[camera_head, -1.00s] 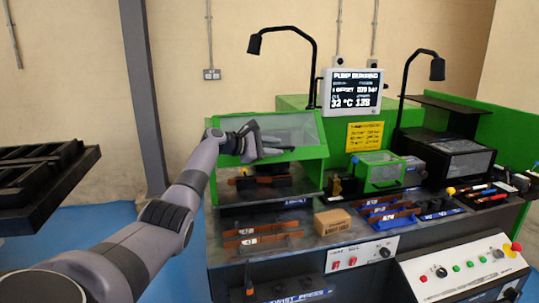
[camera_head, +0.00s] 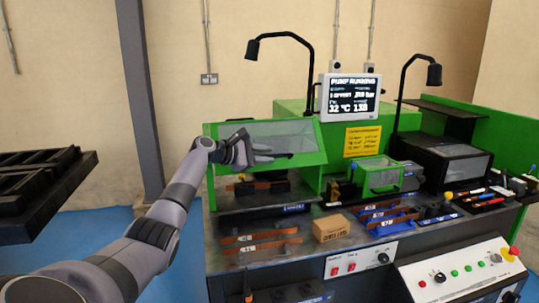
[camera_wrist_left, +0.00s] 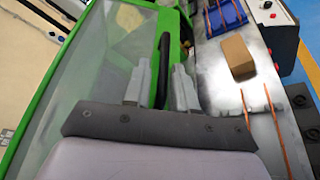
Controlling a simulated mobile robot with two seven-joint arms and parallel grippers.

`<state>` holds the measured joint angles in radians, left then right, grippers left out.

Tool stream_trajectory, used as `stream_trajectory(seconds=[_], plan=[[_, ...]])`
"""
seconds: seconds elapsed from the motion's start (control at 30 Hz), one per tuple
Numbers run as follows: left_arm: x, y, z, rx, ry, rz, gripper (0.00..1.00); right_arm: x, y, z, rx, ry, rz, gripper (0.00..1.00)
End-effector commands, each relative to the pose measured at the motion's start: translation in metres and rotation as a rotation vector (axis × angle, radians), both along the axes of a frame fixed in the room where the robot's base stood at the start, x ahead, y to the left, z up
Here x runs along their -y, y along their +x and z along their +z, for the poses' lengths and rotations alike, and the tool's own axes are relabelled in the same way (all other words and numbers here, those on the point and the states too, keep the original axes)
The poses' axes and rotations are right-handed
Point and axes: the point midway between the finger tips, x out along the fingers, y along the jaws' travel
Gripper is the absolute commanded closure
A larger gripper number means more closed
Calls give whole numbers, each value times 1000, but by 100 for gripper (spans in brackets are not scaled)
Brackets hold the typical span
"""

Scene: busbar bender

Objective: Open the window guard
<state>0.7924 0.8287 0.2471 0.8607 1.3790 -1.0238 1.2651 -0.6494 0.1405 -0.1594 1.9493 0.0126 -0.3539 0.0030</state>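The window guard (camera_head: 285,134) is a wide clear panel in a green frame, slanting over the left bay of the bender. It looks shut. A dark bar handle (camera_head: 275,157) runs along its lower part. My left gripper (camera_head: 252,153) is in front of the guard at this handle. In the left wrist view, the two grey fingers (camera_wrist_left: 160,87) are apart with the black handle (camera_wrist_left: 163,65) showing between them. Gaps show on both sides, and I cannot tell whether a finger touches it. My right gripper is in neither view.
Below the guard, copper bars (camera_head: 262,240) and a cardboard box (camera_head: 331,228) sit on the bench. A smaller green clear cover (camera_head: 378,176) and a monitor (camera_head: 350,97) are to the right. A lamp (camera_head: 253,49) hangs above. A dark rack (camera_head: 40,185) stands at far left.

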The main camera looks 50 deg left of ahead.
Motion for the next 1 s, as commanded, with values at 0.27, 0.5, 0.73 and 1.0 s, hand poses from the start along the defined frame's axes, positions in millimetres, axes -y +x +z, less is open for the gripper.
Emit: stream_trajectory(seconds=[0.27, 0.5, 0.73, 1.0], plan=[[-8, -18, 10, 3, 4, 4, 77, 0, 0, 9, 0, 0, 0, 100], [-13, -33, 16, 3, 3, 4, 77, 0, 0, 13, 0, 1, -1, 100], [-17, -47, 22, 3, 4, 4, 77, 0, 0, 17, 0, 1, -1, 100], [-18, -51, 22, 1, 1, 0, 77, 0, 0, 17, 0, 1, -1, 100]])
